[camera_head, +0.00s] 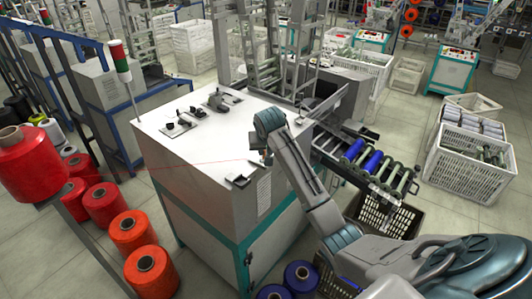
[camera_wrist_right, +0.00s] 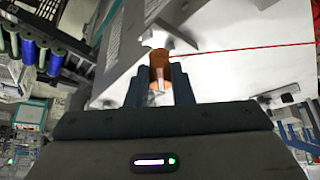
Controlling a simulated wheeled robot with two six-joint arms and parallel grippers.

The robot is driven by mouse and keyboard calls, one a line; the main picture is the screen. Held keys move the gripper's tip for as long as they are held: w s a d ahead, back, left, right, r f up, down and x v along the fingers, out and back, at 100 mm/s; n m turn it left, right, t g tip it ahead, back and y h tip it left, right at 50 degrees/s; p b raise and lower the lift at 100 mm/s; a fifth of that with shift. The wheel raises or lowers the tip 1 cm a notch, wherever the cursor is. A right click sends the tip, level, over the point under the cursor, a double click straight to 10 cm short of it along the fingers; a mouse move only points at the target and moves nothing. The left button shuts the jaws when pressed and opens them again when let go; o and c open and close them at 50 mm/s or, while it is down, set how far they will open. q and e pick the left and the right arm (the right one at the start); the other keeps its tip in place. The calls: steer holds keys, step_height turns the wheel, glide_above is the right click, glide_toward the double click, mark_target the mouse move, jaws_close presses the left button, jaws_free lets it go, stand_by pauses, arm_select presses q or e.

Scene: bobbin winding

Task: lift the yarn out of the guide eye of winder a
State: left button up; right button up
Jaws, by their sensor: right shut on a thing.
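The red yarn (camera_head: 200,163) runs as a thin taut line from the left across the white top of the winder cabinet (camera_head: 172,150) to my right gripper (camera_head: 267,157). In the right wrist view the yarn (camera_wrist_right: 255,51) comes in from the right towards the fingertips. There my right gripper (camera_wrist_right: 160,72) is shut on an orange-brown piece (camera_wrist_right: 159,58), low over the cabinet's edge. A grey bracket (camera_wrist_right: 172,33) stands close beyond the fingertips. I cannot make out the guide eye or whether the yarn lies in it. My left gripper is not in view.
Large red and orange yarn cones (camera_head: 128,230) stand at the left. A roller rack with blue bobbins (camera_head: 371,163) is right of the cabinet, with a dark crate (camera_head: 402,222) below. A white crate (camera_head: 465,165) stands farther right. Small fittings (camera_head: 220,99) sit on the cabinet's back edge.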

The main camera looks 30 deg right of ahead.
steer(key=shift+r, duration=0.45)
steer(key=shift+r, duration=0.2)
steer(key=shift+r, duration=1.3)
